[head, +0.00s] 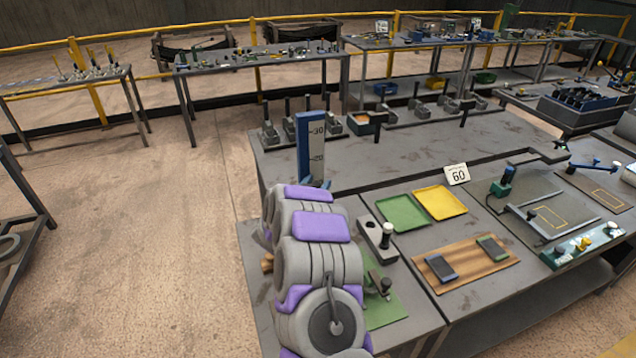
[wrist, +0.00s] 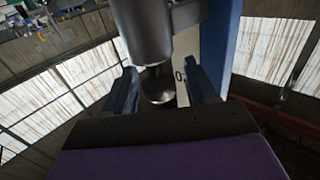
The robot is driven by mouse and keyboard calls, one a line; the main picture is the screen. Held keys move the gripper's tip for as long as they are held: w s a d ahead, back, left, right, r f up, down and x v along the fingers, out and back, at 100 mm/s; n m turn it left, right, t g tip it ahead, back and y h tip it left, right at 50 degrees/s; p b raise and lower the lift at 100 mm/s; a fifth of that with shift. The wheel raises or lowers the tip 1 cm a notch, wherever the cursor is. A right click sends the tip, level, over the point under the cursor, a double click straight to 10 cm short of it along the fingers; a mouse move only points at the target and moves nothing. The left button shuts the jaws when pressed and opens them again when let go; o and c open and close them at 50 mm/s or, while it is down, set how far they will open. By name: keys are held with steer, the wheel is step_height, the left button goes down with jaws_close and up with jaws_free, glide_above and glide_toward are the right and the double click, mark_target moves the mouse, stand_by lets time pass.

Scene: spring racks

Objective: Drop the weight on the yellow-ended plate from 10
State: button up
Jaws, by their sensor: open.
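The grey metal weight (wrist: 147,30) shows in the wrist view as a cylinder with a stem and a rounded knob (wrist: 158,91). My gripper (wrist: 162,86) is open, with a dark blue finger on each side of the knob and a gap showing at both sides. In the head view only the blue tips of my gripper (head: 317,184) show above my arm, close to the blue scale post (head: 310,140) marked 30 and 20. The weight is hidden there. A strip of the scale also shows behind the knob in the wrist view (wrist: 186,75). I see no yellow-ended plate.
A wooden board (head: 445,284) holds a blue-ended plate (head: 441,268) and a green-ended plate (head: 492,248). Green (head: 402,212) and yellow (head: 440,202) trays lie behind it. A card reading 60 (head: 457,175) stands nearby.

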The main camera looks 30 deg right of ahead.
steer(key=p+v, duration=0.2)
steer(key=v, duration=1.4)
